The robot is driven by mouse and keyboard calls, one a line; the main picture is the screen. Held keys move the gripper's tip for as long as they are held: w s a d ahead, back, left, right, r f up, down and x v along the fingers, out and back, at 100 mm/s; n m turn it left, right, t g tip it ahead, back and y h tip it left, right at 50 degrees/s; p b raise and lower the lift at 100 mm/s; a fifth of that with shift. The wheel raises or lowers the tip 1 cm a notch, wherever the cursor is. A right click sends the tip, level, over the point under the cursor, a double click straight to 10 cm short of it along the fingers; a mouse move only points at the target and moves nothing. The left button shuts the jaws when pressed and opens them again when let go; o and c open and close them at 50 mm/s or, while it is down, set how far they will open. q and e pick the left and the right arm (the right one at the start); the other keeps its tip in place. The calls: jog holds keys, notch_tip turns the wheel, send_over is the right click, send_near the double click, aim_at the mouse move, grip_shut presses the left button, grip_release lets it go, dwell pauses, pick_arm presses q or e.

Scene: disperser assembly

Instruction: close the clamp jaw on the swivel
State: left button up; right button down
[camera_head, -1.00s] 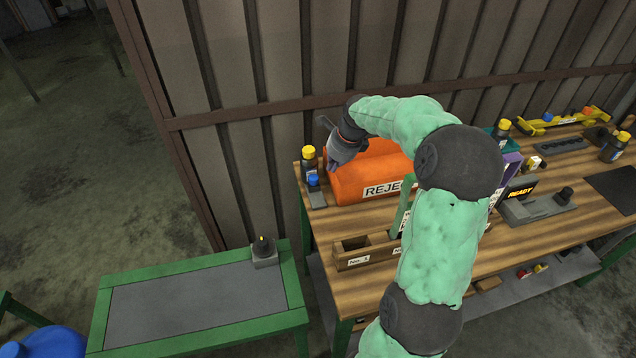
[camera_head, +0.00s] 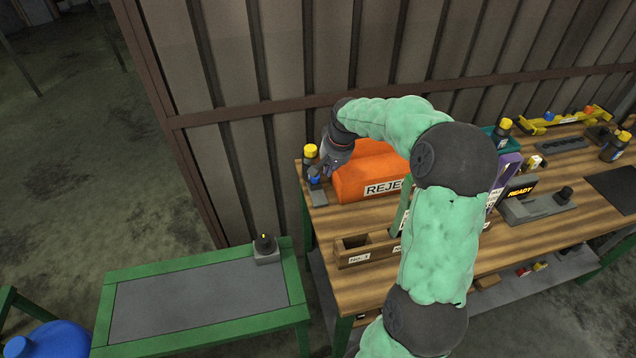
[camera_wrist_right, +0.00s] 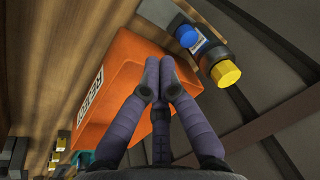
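My right gripper (camera_head: 322,178) is at the left end of the workbench, close to the blue-capped item. In the right wrist view its purple-grey fingers (camera_wrist_right: 160,80) come close together at their tips, with no held object visible. I cannot clearly identify a clamp jaw or a swivel. My left gripper is not in view.
A wooden compartment box (camera_head: 375,257) is nearer. A low green-framed table (camera_head: 190,300) at left holds a grey block with a black knob (camera_head: 265,244).

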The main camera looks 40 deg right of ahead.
aim_at(315, 181)
jog(key=f+m, duration=0.3)
jog(key=m, duration=0.8)
jog(key=w+a+f+m, duration=0.1)
jog(key=f+m, duration=0.2)
jog(key=m, duration=0.8)
jog(key=a+f+m+g+h, duration=0.1)
jog(key=f+m, duration=0.3)
jog(key=m, duration=0.7)
jog(key=shift+w+a+f+m+b, duration=0.1)
jog(key=shift+w+a+m+b, duration=0.05)
jog(key=shift+w+m+b, duration=0.25)
jog(key=shift+w+d+f, duration=0.1)
jog(key=shift+w+d, duration=0.6)
jog(key=shift+w, duration=0.2)
jog(key=shift+w+d+b, duration=0.45)
jog(key=shift+w+d, duration=0.1)
jog(key=shift+w, duration=0.15)
